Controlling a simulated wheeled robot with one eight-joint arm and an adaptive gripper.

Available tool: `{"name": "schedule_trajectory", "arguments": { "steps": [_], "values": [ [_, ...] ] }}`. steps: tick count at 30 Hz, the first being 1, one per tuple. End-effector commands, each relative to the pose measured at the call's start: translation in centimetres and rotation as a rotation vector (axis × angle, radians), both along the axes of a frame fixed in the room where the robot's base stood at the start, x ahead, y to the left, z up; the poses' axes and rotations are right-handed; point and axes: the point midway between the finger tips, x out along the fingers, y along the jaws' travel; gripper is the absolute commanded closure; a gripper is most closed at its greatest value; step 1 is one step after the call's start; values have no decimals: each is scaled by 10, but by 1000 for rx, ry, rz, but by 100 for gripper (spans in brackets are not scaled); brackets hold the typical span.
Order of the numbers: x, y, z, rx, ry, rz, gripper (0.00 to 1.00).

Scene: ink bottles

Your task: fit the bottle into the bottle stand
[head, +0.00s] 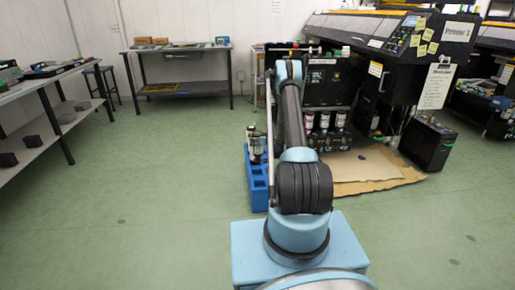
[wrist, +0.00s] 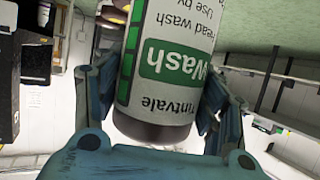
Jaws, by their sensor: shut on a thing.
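In the wrist view my gripper (wrist: 160,85) is shut on a white bottle (wrist: 175,65) with a green "Wash" label and a dark cap. The blue fingers lie on both sides of it. The label and the room both appear upside down there, so the bottle looks roughly upright. Its far end is cut off by the picture edge. In the head view my arm hides the gripper and the held bottle. Several bottles (head: 324,121) stand in a dark rack at the printer's lower front, which seems to be the bottle stand; part of it is behind my arm.
A blue crate (head: 257,188) with dark bottles (head: 255,147) stands on the floor left of my arm. Cardboard (head: 365,167) lies before the printer (head: 400,50). A black box (head: 428,143) stands at right. Benches (head: 185,48) line the back and left; the green floor between is clear.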

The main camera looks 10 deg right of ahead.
Motion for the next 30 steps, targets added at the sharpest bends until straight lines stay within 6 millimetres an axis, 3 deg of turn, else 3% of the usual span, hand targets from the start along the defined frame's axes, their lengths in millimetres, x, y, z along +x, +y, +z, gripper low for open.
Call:
{"name": "schedule_trajectory", "arguments": {
  "steps": [6, 17, 30],
  "values": [
    [6, 2, -36, 1, -2, 12, 74],
    [7, 3, -54, 1, -2, 15, 74],
    [7, 4, -90, 1, -2, 16, 74]
  ]
}}
